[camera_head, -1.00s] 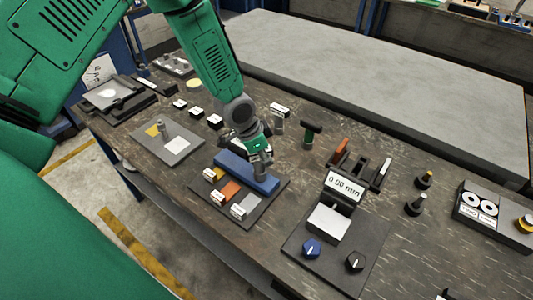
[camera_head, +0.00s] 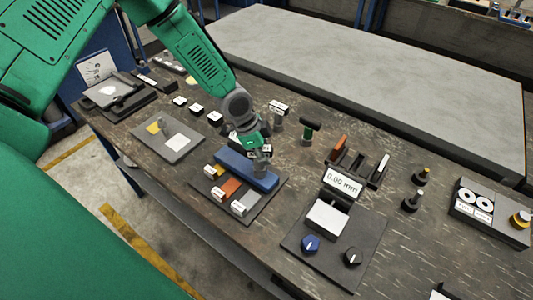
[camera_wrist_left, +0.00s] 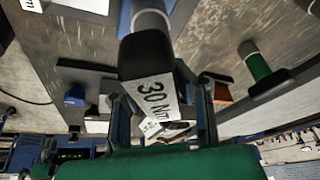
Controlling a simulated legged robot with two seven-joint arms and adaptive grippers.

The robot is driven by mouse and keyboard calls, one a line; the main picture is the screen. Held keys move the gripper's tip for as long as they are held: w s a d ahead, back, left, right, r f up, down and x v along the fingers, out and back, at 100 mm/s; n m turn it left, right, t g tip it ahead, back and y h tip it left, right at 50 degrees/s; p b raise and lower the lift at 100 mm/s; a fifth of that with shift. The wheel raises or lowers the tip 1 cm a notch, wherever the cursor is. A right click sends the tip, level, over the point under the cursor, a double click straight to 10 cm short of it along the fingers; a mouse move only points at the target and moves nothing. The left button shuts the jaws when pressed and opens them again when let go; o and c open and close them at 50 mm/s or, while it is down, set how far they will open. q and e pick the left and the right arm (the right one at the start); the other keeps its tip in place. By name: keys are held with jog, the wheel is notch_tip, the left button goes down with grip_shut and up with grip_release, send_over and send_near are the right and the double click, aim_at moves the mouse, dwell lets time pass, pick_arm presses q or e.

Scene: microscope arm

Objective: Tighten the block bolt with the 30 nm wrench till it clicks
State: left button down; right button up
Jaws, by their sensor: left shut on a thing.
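My left gripper (camera_head: 256,145) is above the far side of a long blue block (camera_head: 236,166) on a dark plate. In the left wrist view, its fingers (camera_wrist_left: 165,112) are shut around a black-ended wrench with a "30 NM" label (camera_wrist_left: 154,94). The wrench's grey shaft (camera_wrist_left: 151,22) runs away from the gripper. In the head view, a grey upright piece (camera_head: 260,164) stands between gripper and block at the block's right end. The block bolt is hidden there, and I cannot tell whether the wrench is seated on it. My right gripper is not in view.
Labelled yellow, orange (camera_head: 225,189) and grey pieces lie before the block. A green-handled tool (camera_head: 308,132) stands behind right. A display unit reading 0.00 mm (camera_head: 342,182), with two knobs, stands right.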

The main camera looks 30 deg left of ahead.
aim_at(266, 149)
pick_arm(q)
jog(key=shift+s+m+g, duration=0.1)
jog(key=shift+m+g, duration=0.2)
jog(key=shift+m, duration=0.8)
jog(key=shift+h, duration=0.3)
jog(key=shift+s, duration=0.1)
jog(key=shift+r+n, duration=0.15)
jog(key=shift+n, duration=0.15)
jog(key=shift+r+p, duration=0.6)
jog(key=shift+r, duration=2.3)
